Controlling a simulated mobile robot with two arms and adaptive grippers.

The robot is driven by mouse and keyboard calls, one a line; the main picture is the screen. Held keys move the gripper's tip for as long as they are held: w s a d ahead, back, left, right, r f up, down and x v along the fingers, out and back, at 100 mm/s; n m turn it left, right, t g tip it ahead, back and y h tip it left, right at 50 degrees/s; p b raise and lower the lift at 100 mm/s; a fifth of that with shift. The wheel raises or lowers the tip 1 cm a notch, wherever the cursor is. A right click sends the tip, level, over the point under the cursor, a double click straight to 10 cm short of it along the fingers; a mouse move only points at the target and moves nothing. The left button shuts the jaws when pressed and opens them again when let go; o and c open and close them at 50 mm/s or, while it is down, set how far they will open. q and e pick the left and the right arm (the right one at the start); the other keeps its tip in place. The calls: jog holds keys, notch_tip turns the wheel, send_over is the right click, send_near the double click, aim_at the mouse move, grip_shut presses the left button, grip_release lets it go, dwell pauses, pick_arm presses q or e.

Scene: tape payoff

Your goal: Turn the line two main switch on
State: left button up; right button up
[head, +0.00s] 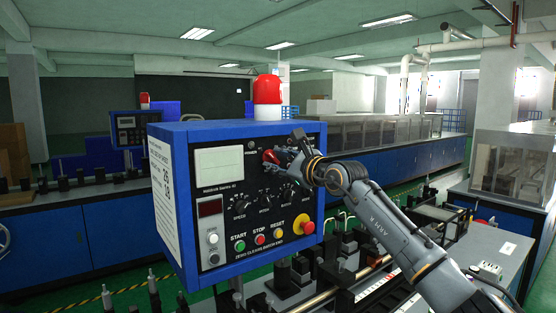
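A blue control box (165,135) with a dark front panel stands in the middle of the head view. A red knob (270,156), which looks like the main switch, sits at the upper right of the panel. My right gripper (281,158) is at this knob, its fingers overlapping the knob's right side. I cannot tell whether the fingers grip it or only touch it, and the knob's angle is partly hidden. No legible mark shows which line the box belongs to. My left gripper is not in view.
A red beacon (267,90) tops the box. Another panel (133,128) stands at the left rear. Machinery fills the space below.

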grip_shut()
jog(key=m+b, duration=0.3)
jog(key=shift+f+m, duration=0.15)
jog(key=shift+m, duration=0.25)
jog(key=m+b, duration=0.3)
jog(key=shift+m, duration=0.3)
jog(key=m+b, duration=0.3)
jog(key=m, duration=0.3)
jog(key=shift+m+b, duration=1.15)
jog(key=shift+m, duration=1.05)
jog(key=shift+r, duration=0.2)
